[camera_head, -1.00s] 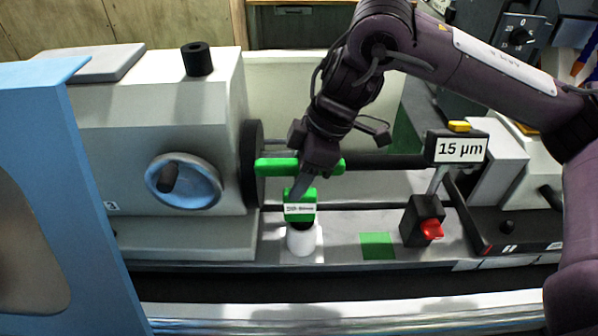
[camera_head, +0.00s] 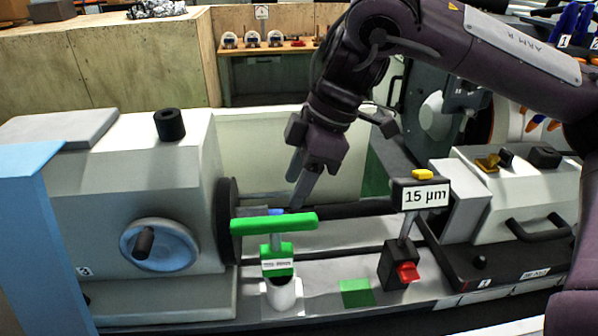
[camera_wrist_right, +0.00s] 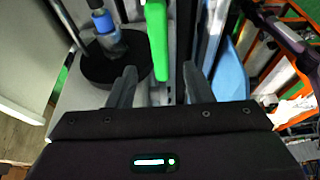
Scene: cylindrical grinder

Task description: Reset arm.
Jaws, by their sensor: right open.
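My right gripper (camera_head: 299,194) hangs, fingers down, above and behind the green T-shaped tool in the head view. It is open and empty, apart from the tool. The tool has a green crossbar (camera_head: 274,224) over a labelled green block (camera_head: 277,262) and stands upright in a white cup-like holder (camera_head: 284,294). In the right wrist view, the green bar (camera_wrist_right: 157,40) shows beyond the gap between the open fingers (camera_wrist_right: 160,84). My left gripper is not in view.
The grinder's grey-white headstock (camera_head: 150,185) with a handwheel (camera_head: 160,245) stands left. A "15 µm" display (camera_head: 426,196) on a black base with a red knob (camera_head: 408,272) stands right. A green square (camera_head: 356,292) lies between. A shelf (camera_head: 268,47) is behind.

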